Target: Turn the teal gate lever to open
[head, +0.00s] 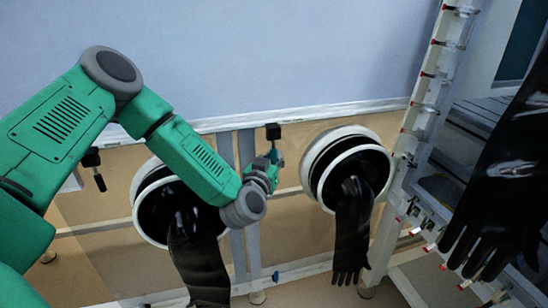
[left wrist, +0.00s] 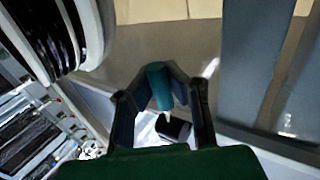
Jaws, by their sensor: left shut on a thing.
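The teal lever (left wrist: 159,88) stands between the two dark fingers of my left gripper (left wrist: 160,80) in the left wrist view. The fingers are closed on it from both sides. A black cylindrical part (left wrist: 173,128) shows below the lever. In the head view my left gripper (head: 272,160) is near the middle, at the front of the glovebox between the two round ports. The lever cannot be made out clearly there, and which way it is turned is hard to tell. My right gripper is not in view.
Black gloves hang from the left port (head: 149,205) and the right port (head: 325,160), on either side of my gripper. A black block (head: 273,131) is just above it. A white rack (head: 425,110) with red-tipped pegs and another black glove (head: 503,165) stand at right.

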